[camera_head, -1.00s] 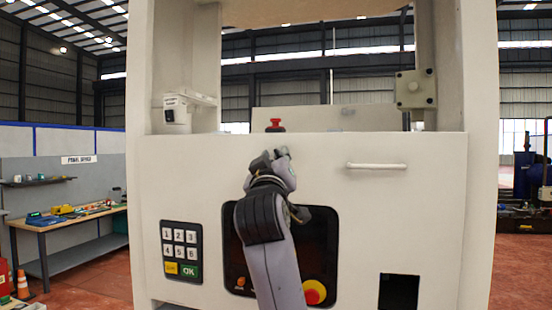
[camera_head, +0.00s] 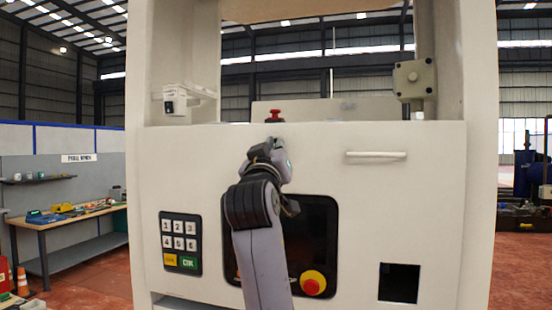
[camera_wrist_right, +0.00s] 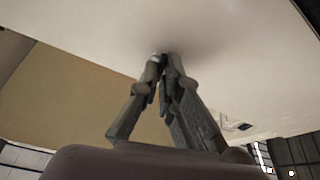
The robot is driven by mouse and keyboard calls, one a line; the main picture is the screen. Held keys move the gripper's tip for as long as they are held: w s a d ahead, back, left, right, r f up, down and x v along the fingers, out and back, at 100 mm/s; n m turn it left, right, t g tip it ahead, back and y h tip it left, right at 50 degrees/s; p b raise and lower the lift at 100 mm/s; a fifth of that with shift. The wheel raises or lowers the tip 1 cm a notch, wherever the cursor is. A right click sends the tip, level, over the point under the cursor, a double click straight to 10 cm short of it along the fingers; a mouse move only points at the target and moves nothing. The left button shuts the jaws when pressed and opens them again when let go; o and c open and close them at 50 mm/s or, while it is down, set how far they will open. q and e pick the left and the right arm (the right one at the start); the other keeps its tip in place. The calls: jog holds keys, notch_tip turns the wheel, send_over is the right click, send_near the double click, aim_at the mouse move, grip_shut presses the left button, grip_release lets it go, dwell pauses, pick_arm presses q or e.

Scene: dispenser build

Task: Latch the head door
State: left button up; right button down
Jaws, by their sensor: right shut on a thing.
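The head door appears to be the broad white front panel (camera_head: 420,200) of the machine; its white bar handle (camera_head: 376,155) is at the upper right. My right gripper (camera_head: 273,142) is at the panel's upper middle, just below the red knob (camera_head: 275,115) behind the top edge. In the right wrist view my gripper (camera_wrist_right: 164,62) has its fingers close together, tips against the white panel (camera_wrist_right: 225,60). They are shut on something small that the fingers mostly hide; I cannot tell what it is. My left gripper is not in view.
The panel carries a keypad (camera_head: 180,243), a dark screen (camera_head: 318,235), a red stop button (camera_head: 313,283) and a square opening (camera_head: 399,283). A grey box (camera_head: 414,79) is on the right post. A workbench (camera_head: 75,222) stands at the left.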

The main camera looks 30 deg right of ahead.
pick_arm(q)
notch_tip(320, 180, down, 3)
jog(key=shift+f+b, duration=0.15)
jog(key=shift+b, duration=0.85)
pick_arm(e)
jog(key=m+g+h, duration=0.1)
jog(key=m, duration=0.1)
jog(key=m+h, duration=0.1)
jog(key=m, duration=0.2)
jog(key=shift+w+g, duration=0.15)
jog(key=shift+g, duration=0.25)
jog(key=c, duration=1.8)
grip_release()
jog(key=shift+a, duration=0.1)
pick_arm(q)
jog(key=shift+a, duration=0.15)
